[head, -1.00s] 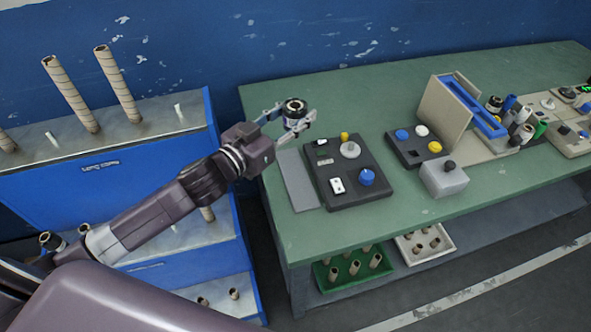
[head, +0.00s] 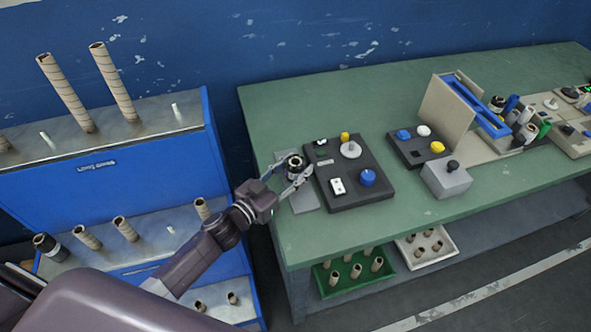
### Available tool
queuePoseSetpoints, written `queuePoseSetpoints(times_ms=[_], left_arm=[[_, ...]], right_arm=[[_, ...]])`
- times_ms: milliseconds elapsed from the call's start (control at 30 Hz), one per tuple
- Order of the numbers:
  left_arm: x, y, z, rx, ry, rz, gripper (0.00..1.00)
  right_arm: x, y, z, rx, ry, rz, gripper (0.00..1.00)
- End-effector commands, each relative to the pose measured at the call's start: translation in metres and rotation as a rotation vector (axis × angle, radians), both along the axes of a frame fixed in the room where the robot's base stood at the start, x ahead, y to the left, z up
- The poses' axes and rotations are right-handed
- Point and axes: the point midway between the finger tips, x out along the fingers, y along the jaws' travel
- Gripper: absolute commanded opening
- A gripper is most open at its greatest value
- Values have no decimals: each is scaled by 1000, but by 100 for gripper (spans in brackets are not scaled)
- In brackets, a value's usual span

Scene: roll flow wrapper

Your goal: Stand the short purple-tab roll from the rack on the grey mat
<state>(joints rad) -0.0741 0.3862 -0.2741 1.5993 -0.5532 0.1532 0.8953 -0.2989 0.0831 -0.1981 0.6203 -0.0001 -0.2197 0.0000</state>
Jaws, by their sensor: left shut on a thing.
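The short roll (head: 295,163) is dark with a pale band and an open core at its top. It is upright in my left gripper (head: 290,178), which is shut on it. The roll is over the far part of the grey mat (head: 305,203), at the left end of the green table. I cannot tell whether its base touches the mat. No purple tab can be made out at this size. The blue rack (head: 95,185) stands at the left, with bare cores on its pegs and a dark roll (head: 45,243) at its lower left. My right gripper is not in view.
A dark control panel (head: 375,192) with knobs sits right beside the mat. A second button panel (head: 415,146), a grey box (head: 447,180) and a beige machine (head: 450,105) are farther right. The green table (head: 300,105) is clear behind the mat. Trays of cores lie below.

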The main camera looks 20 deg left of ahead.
Motion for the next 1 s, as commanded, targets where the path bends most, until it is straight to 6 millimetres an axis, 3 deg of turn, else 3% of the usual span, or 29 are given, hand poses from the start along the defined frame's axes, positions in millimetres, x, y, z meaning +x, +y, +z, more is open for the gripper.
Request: queuePoseSetpoints(times_ms=[433, 467, 600, 1000], left_arm=[[0, 0, -9, 0, -2, -1, 11], [0, 0, -8, 0, -1, -1, 42], [0, 0, -8, 0, -1, -1, 56], [-6, 2, -6, 1, 0, -1, 56]], right_arm=[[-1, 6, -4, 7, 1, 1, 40], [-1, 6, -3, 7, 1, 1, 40], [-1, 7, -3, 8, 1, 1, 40], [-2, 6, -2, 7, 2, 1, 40]])
